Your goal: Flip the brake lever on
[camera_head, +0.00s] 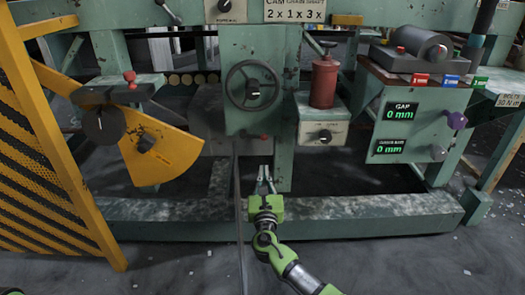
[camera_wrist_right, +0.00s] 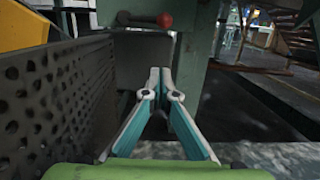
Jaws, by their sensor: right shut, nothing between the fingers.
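A small dark lever with a red knob (camera_head: 264,137) sits low on the green machine column, under the black handwheel. In the right wrist view its red knob (camera_wrist_right: 165,20) points to the right, at the top of the picture. My right gripper (camera_head: 265,170) is below the lever, in front of the column. Its fingertips (camera_wrist_right: 160,73) are together and empty, apart from the knob. Another red-knobbed lever (camera_head: 130,77) stands at the left above a yellow sector plate. No label marks either as the brake lever.
A perforated dark panel (camera_wrist_right: 55,105) stands close on the left of my right gripper. The handwheel (camera_head: 252,86) is above. A red cylinder (camera_head: 323,82) stands to the right. A green base beam (camera_head: 370,213) crosses behind my right gripper. A yellow guard (camera_head: 45,140) is at far left.

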